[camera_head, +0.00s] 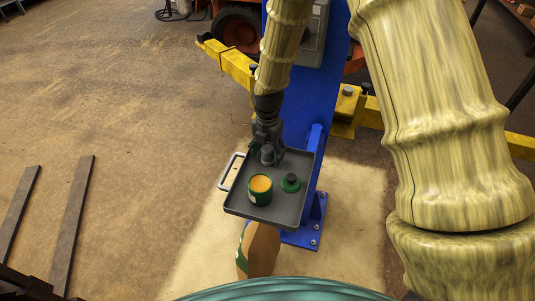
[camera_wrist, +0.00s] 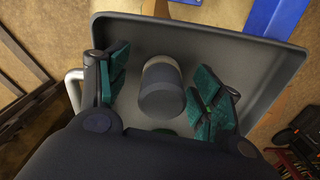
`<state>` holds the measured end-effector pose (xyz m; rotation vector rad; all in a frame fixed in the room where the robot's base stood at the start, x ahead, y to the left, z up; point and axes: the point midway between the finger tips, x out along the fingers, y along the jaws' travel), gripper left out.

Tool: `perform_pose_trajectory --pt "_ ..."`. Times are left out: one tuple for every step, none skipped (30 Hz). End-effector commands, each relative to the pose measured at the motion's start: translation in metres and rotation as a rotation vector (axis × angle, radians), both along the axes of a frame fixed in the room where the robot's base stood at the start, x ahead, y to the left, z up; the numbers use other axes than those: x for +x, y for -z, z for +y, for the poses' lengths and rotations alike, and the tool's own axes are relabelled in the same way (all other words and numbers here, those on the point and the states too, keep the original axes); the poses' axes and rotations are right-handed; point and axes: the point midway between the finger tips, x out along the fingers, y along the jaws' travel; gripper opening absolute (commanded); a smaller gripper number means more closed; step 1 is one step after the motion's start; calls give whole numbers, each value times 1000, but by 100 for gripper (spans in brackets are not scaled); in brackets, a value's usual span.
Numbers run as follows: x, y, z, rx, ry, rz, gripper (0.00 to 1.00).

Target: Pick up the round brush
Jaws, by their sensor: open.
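A short grey cylinder with a darker end (camera_wrist: 161,92) stands on the tray between my fingers. It may be the round brush, but I cannot tell for sure. In the head view this cylinder (camera_head: 267,156) shows just below my gripper (camera_head: 267,146). My gripper is open, with green-padded fingers on either side of the cylinder and a gap to each in the wrist view (camera_wrist: 163,88). A green round piece with a dark knob (camera_head: 291,183) sits to its right and nearer. A green can with an orange top (camera_head: 260,188) stands nearer, slightly left.
The grey tray (camera_head: 262,217) has a raised rim and a pale handle (camera_head: 229,170) at its left. A blue post (camera_head: 305,110) rises behind it. Yellow lift arms (camera_head: 230,62) lie beyond. A brown and green object (camera_head: 258,248) is below the tray's near side.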

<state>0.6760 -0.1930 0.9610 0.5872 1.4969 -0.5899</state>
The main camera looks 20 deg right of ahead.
Motion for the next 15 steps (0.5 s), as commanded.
perform_pose_trajectory --pt "0 -1 0 0 0 0 62" --pt "0 -1 0 0 0 -1 56" --pt "0 -1 0 0 0 -1 49" --pt "0 -1 0 0 0 -1 44" --pt "0 -1 0 0 0 -1 38" --pt "0 -1 0 0 0 -1 31" --pt "0 -1 0 0 0 -1 25" --pt "0 -1 0 0 0 -1 20" --pt "0 -1 0 0 0 -1 13" --pt "0 -1 0 0 0 -1 12" --pt "0 -1 0 0 0 -1 12" --pt "0 -1 0 0 0 -1 12" --pt "0 -1 0 0 0 -1 12" --pt "0 -1 0 0 0 -1 12" --pt "0 0 0 0 0 -1 12"
